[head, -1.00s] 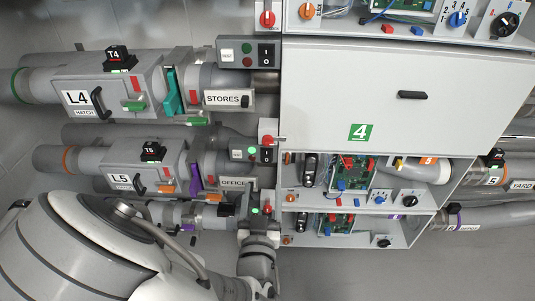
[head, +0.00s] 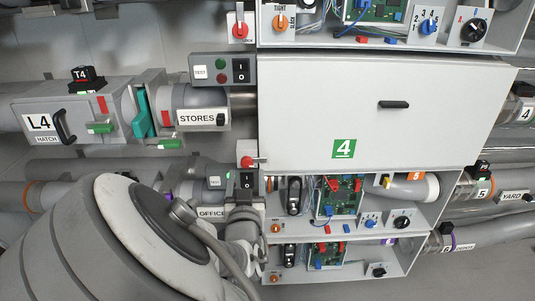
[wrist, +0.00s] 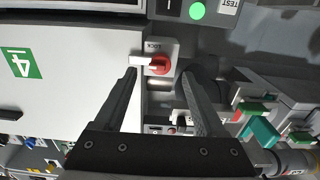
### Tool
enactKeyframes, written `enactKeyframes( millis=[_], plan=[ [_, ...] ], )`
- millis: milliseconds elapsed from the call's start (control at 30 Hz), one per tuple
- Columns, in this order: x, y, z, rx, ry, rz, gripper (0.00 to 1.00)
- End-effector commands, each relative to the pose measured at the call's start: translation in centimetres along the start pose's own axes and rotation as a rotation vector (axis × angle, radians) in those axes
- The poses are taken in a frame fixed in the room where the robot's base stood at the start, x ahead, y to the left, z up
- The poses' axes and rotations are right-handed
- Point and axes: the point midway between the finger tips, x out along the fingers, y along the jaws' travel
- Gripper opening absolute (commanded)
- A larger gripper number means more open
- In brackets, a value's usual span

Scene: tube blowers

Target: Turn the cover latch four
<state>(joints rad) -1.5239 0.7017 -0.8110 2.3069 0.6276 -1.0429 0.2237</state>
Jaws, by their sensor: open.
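The cover latch for cover four is a red knob (head: 247,161) with a short pale handle, at the lower left corner of the closed white cover (head: 440,120) marked with a green 4. In the wrist view the red knob (wrist: 160,65) sits on a plate labelled LOCK. Its white handle points left, towards the cover edge. My gripper (wrist: 158,73) is open and empty, with one finger on each side of the latch in that view; contact cannot be told. In the head view my gripper (head: 243,195) is just below the latch, its fingertips hard to make out.
A switch box with a lit green lamp (wrist: 197,11) lies close to the latch. Above are another switch box (head: 222,70), the STORES pipe (head: 200,97) and another red latch (head: 240,30). Open bays with circuit boards (head: 338,196) lie below the cover.

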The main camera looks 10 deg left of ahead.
Motion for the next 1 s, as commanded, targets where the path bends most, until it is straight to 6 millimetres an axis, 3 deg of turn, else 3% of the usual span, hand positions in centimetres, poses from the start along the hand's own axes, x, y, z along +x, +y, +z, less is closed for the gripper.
enactKeyframes(
  millis=[200, 600, 1000],
  plan=[
    [2.9, 0.0, 0.1, -0.001, 0.001, 0.0, 0.72],
    [3.6, 0.0, 0.0, 0.0, 0.0, 0.0, 0.72],
    [3.6, 0.0, 0.0, 0.0, 0.0, 0.0, 0.02]
  ],
)
